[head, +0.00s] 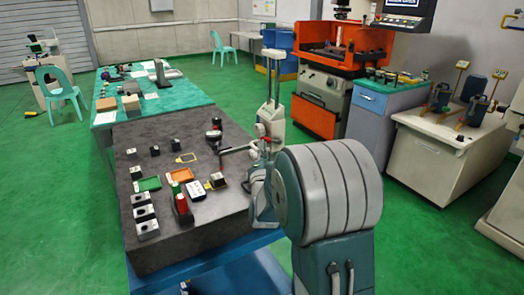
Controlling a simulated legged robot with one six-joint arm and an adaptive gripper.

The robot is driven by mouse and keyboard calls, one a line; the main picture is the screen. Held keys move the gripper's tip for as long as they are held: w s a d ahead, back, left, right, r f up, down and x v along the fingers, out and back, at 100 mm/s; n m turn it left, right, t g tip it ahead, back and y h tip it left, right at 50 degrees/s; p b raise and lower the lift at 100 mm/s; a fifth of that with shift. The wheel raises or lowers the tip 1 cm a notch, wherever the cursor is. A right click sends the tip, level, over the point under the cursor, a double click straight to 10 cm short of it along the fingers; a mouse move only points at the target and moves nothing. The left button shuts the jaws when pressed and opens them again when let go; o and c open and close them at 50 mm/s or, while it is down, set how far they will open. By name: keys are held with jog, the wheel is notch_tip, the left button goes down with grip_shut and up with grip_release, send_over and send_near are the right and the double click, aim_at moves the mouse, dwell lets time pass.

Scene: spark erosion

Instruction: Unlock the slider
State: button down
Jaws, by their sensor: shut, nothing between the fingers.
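A pale height gauge with two upright posts (275,85) stands at the back right of the dark granite table (190,245). It looks like the thing bearing the slider. A slider-like part with small red bits (261,130) shows low on it. A dark arm reaches left from there over the table. My gripper (263,152) is just in front of this part, partly hidden by my own grey wrist and forearm. Its fingers look closed with nothing held. I cannot tell whether it touches the slider, and the lock is too small to make out.
The granite table holds metal blocks (146,229), a green tray (149,184), an orange tray (194,160) and a red-topped item (182,200). A green-topped table (150,95) is behind. An orange machine (345,60) and a grey-blue cabinet (367,125) stand right. Green floor is free at left.

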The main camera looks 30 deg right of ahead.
aim_at(280, 121)
jog(key=r+m+g, duration=0.1)
jog(key=m, duration=0.1)
jog(key=d+r+m+g, duration=0.1)
jog(key=m+g, duration=0.1)
jog(key=m, duration=0.1)
jog(key=shift+r+h, duration=0.3)
jog(key=shift+r, duration=0.1)
jog(key=m+g, duration=0.1)
jog(key=d+r+m+g, duration=0.1)
jog(key=m, duration=0.1)
jog(key=shift+d+r+m, duration=0.25)
jog(key=shift+d+m, duration=0.05)
jog(key=d+m, duration=0.1)
jog(key=d+r+m+g+y, duration=0.1)
jog(key=shift+m+g+y, duration=0.3)
jog(key=shift+w+d, duration=0.1)
jog(key=shift+d, duration=0.25)
